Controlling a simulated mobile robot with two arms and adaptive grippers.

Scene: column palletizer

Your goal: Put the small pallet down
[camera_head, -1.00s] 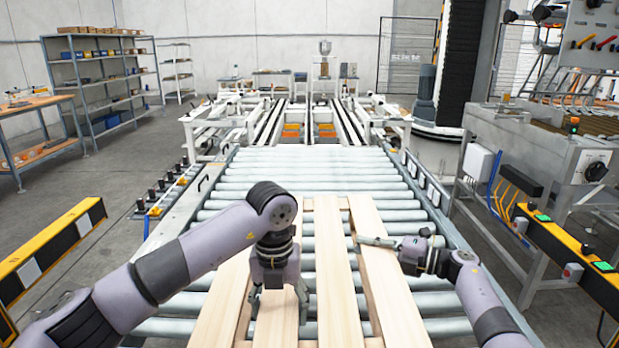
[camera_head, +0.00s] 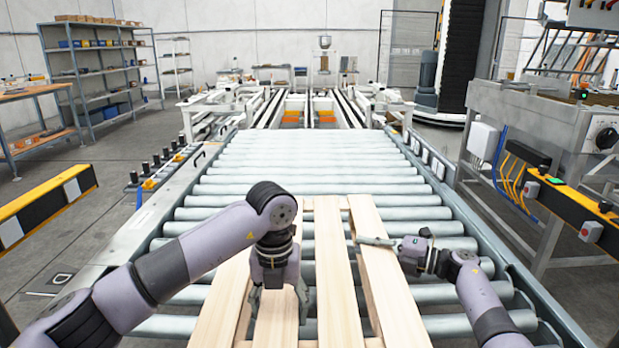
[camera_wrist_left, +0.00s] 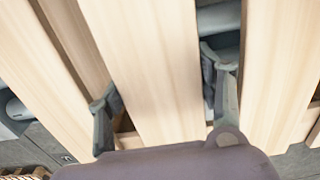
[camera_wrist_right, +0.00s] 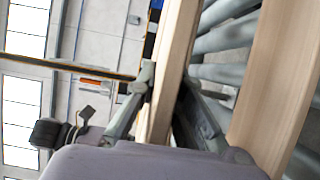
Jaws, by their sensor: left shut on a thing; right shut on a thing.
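The small pallet (camera_head: 338,290) is a pale wooden frame of several slats. It lies across the lower middle of the head view, over the roller conveyor (camera_head: 318,172); I cannot tell whether it touches the rollers. My left gripper (camera_head: 279,300) comes down from above and is shut across one slat. In the left wrist view its fingers (camera_wrist_left: 165,105) stand on both sides of that slat (camera_wrist_left: 150,60). My right gripper (camera_head: 375,241) is shut on the pallet's right slat. In the right wrist view its fingers (camera_wrist_right: 165,95) straddle that board (camera_wrist_right: 178,50).
Rollers stretch ahead between side rails, free of objects. A yellow-black barrier (camera_head: 45,210) stands at the left, and another (camera_head: 575,200) at the right beside a grey machine cabinet (camera_head: 540,130). A shelf (camera_head: 100,75) and workbench (camera_head: 38,125) are at the far left.

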